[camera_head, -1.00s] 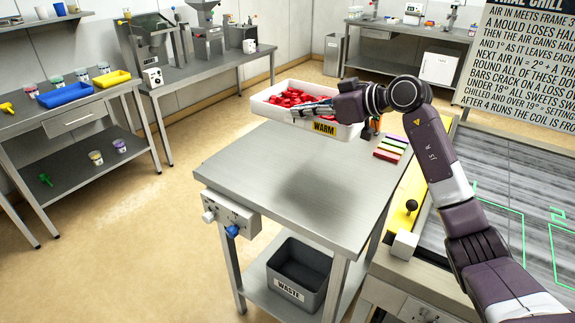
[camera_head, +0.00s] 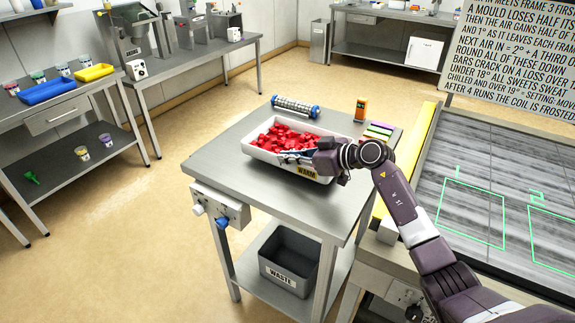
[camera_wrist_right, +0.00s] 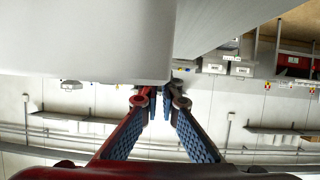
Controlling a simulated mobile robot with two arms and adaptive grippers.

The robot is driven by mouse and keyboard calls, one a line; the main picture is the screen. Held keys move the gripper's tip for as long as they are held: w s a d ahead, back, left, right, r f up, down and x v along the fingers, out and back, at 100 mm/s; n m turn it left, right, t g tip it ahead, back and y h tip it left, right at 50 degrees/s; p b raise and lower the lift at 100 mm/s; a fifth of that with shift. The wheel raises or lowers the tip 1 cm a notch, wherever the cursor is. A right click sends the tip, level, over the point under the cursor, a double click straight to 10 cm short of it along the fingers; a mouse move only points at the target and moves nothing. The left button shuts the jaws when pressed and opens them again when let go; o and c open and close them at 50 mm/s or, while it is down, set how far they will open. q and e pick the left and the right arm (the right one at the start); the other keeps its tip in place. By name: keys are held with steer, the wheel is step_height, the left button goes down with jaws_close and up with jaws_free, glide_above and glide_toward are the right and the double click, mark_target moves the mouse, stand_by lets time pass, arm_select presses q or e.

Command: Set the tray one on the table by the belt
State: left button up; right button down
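The white tray (camera_head: 268,162), labelled WARM and filled with red sweets (camera_head: 285,138), is on the steel table (camera_head: 218,165) beside the belt (camera_head: 455,175). It looks level and resting on the top, though a tiny gap cannot be ruled out. My right gripper (camera_head: 290,156) is at the tray's near right rim, its fingers shut on the rim. In the right wrist view the fingertips (camera_wrist_right: 165,104) are close together beside the white tray wall (camera_wrist_right: 90,40), which hides part of their grip. My left gripper is not in view.
A blue-ended roller (camera_head: 296,107), an orange device (camera_head: 361,110) and coloured bars (camera_head: 378,131) lie behind the tray. A grey WASTE bin (camera_head: 288,262) stands on the lower shelf. Knobs (camera_head: 221,222) project from the table's front left. The table's front left is clear.

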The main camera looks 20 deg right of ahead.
mark_target(285, 166)
steer(key=shift+w+f, duration=0.1)
steer(key=shift+f, duration=1.25)
steer(key=c, duration=2.5)
jaws_free()
steer(key=shift+f, duration=0.25)
steer(key=o, duration=0.3)
steer(key=shift+o, duration=0.2)
steer(key=shift+r, duration=0.1)
